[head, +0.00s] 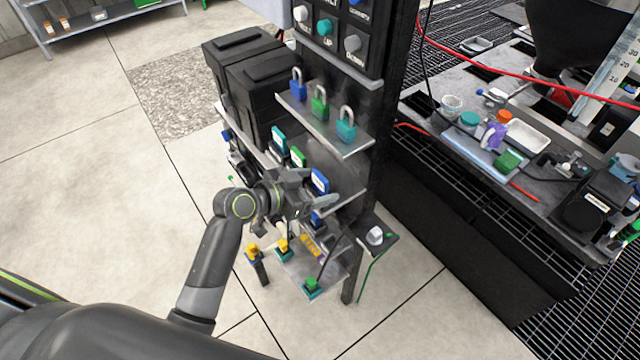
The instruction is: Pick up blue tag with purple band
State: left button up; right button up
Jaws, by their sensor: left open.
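A blue tag (320,180) with a pale label stands on the middle shelf of the dark stand, right of a green tag (298,156) and a teal tag (278,140). I cannot make out a purple band on it. Another small blue item (316,218) shows lower down, partly hidden by my gripper. My left gripper (325,203) is open at the shelf, just below and in front of the blue tag in the picture. I cannot tell whether it touches anything. My right gripper is not in view.
Three padlocks stand on the upper shelf (350,148). Several coloured-top items sit on the low tray (329,272) under my gripper. A cluttered bench (450,130) lies to the right. The floor at left is clear.

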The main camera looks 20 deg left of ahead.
pick_arm(q)
jog(key=c, duration=1.1)
jog(key=shift+r, duration=0.1)
notch_tip(320, 180, up, 18)
jog(key=shift+f+b, duration=0.1)
jog(key=shift+b, duration=0.65)
